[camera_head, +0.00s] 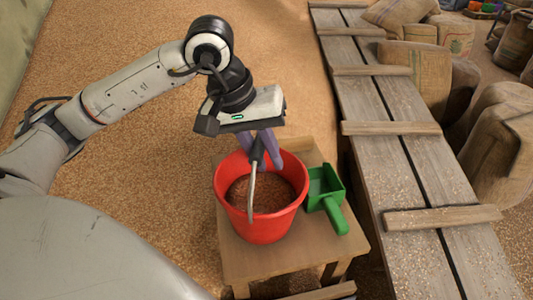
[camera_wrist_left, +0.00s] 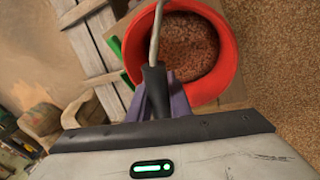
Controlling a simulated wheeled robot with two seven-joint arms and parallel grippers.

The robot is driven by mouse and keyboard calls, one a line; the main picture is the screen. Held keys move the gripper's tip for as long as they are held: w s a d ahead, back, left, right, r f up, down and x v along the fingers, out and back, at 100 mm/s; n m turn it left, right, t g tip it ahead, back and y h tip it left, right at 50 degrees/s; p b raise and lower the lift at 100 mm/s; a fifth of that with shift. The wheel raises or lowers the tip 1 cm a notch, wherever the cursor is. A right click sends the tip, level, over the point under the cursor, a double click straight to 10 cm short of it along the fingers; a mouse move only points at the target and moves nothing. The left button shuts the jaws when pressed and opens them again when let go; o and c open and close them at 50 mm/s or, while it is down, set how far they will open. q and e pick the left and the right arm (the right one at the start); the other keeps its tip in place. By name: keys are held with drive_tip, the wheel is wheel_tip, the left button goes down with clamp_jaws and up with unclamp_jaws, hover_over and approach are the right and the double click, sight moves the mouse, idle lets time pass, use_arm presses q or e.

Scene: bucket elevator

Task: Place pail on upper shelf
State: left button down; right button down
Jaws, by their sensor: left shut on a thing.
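A red pail (camera_head: 262,222) filled with brown grain stands on a small wooden stand (camera_head: 295,258). The pail also shows in the left wrist view (camera_wrist_left: 226,50), with its wire handle raised. My left gripper (camera_head: 263,150) is above the pail, its purple fingers shut on the dark grip of the handle (camera_head: 254,185). The fingers also show in the wrist view (camera_wrist_left: 160,98). The pail appears to rest on the stand top; I cannot tell if any gap lies beneath it. No upper shelf can be made out. My right gripper is not in view.
A green scoop (camera_head: 327,194) lies on the stand, right beside the pail. A wooden plank ramp with cross-slats (camera_head: 405,160) runs along the right. Several burlap sacks (camera_head: 415,72) stand beyond it. The grain-covered floor (camera_head: 150,185) at left is open.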

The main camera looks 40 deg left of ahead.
use_arm(q)
drive_tip(key=c, duration=2)
unclamp_jaws()
drive_tip(key=shift+f, duration=0.2)
drive_tip(key=shift+c, duration=0.2)
drive_tip(key=o, duration=0.4)
drive_tip(key=shift+r, duration=0.1)
